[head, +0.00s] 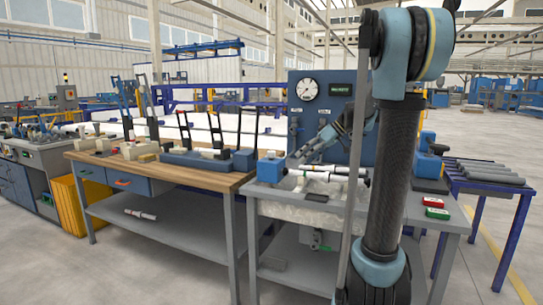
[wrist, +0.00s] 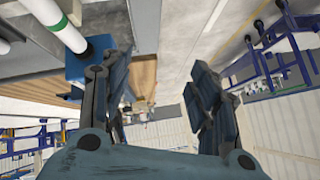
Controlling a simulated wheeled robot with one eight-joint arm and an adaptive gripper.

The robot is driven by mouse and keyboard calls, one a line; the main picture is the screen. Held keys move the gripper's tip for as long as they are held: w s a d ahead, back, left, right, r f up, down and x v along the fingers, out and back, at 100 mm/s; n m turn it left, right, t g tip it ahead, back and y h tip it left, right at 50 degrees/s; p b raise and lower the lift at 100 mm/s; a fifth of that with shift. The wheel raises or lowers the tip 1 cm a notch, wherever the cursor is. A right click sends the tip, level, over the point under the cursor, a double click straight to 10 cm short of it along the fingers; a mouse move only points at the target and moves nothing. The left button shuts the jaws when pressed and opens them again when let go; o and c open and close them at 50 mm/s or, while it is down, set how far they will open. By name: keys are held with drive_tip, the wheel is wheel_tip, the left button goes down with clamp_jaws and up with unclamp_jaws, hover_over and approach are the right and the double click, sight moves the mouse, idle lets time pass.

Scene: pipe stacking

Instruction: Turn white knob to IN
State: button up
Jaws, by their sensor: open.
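The blue panel (head: 345,88) stands at the back of the grey bench, with a round white gauge (head: 307,89) and a small dark display with green text. A small pale fitting (head: 322,123) shows low on the panel; it is too small to tell whether it is the white knob or which way it is turned. My gripper (head: 306,153) is in front of the panel, above the sink-like basin, pointing left and down. In the wrist view my gripper (wrist: 155,82) has its two fingers wide apart with nothing between them. No knob or IN mark is readable there.
A white pipe (head: 322,176) lies across the basin (head: 282,184) between blue blocks; a white pipe with green band (wrist: 55,22) shows in the wrist view. Red (head: 433,202) and green (head: 437,214) boxes lie at right. Grey pipes (head: 485,172) rest on a blue stand. A wooden workbench (head: 215,178) adjoins left.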

sight(271, 152)
drive_tip(key=w+r+n+y, duration=0.1)
drive_tip(key=w+n+y, duration=0.15)
drive_tip(key=w, duration=0.65)
drive_tip(key=w+r+n+y, duration=0.2)
drive_tip(key=w+n, duration=0.2)
drive_tip(key=w, duration=0.5)
drive_tip(key=shift+m, duration=0.25)
drive_tip(key=x, duration=1.7)
drive_tip(key=shift+w+f, duration=0.2)
drive_tip(key=shift+f, duration=0.15)
drive_tip(key=c, duration=1.1)
